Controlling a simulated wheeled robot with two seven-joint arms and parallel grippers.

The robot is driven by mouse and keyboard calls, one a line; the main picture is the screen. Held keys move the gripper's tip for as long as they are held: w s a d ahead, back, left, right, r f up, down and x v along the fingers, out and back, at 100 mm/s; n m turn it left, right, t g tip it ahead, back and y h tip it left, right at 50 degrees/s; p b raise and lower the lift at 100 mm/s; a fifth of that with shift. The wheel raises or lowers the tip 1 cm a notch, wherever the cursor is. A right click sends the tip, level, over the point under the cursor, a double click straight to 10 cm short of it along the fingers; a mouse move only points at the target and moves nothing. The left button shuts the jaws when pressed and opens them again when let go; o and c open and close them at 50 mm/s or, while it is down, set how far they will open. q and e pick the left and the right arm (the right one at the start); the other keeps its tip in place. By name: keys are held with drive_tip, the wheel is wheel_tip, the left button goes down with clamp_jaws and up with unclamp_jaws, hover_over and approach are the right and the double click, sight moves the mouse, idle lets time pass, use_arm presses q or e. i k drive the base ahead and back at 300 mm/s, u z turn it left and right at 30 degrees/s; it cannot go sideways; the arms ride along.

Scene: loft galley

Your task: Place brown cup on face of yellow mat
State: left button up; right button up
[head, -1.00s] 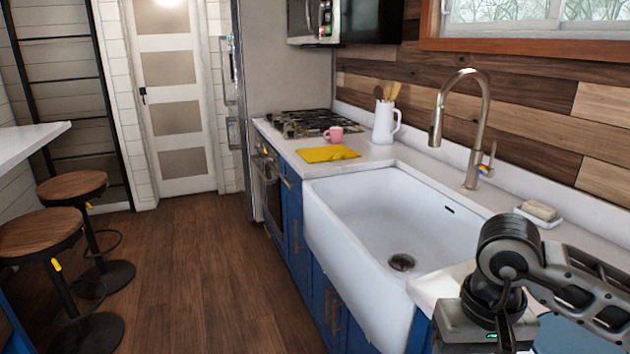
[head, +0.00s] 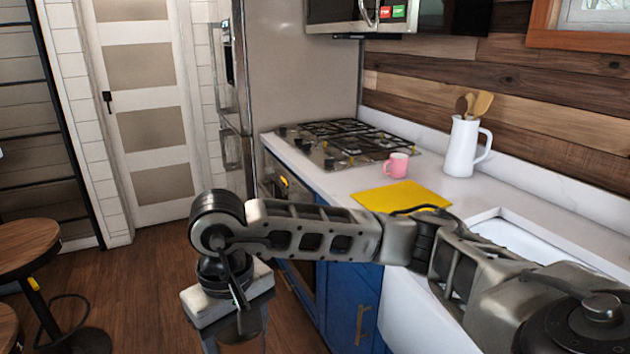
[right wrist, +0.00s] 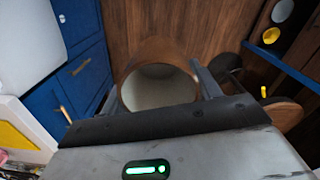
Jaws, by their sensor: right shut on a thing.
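The yellow mat (head: 385,196) lies flat on the white counter in front of the stove, its front edge partly hidden by my right arm. My right gripper (right wrist: 162,88) is shut on the brown cup (right wrist: 158,52), whose pale inside faces the wrist camera. In the head view this gripper hangs low over the floor side of the counter, left of and nearer than the mat. The cup is hard to make out there. My left gripper is not in view.
A pink mug (head: 397,165) stands just behind the mat. A white pitcher with wooden utensils (head: 462,147) is to its right. The gas stove (head: 345,140) lies behind, and the sink (head: 520,240) is to the right. Stools (head: 25,245) stand at the left.

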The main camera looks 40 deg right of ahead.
sight(395, 198)
drive_tip(key=z, duration=0.1)
drive_tip(key=i, duration=2.2)
drive_tip(key=z, duration=1.55)
drive_tip(key=i, duration=1)
drive_tip(key=z, duration=1.1)
